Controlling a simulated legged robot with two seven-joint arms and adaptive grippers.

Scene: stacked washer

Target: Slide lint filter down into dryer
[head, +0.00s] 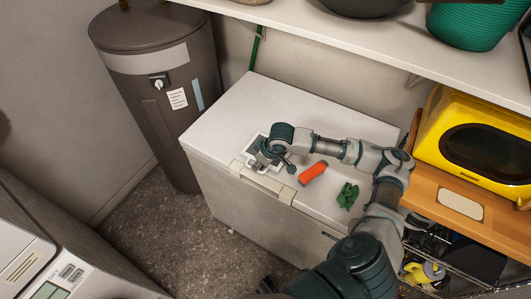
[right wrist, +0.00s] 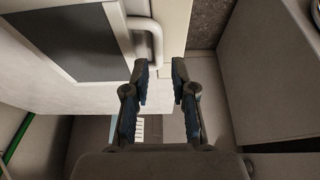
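My right gripper (head: 268,157) is over the filter. In the wrist view its fingers (right wrist: 160,72) are apart with nothing between them. My left gripper is out of view. A pale machine with a display (head: 50,290), possibly the dryer, is at the lower left.
The white chest (head: 280,95) holds an orange object (head: 313,173) and a crumpled green item (head: 348,196) right of the gripper. A brown tank (head: 150,75) stands behind left. A shelf (head: 400,42) overhangs the back; a yellow appliance (head: 455,115) is right. Floor (head: 165,235) is clear.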

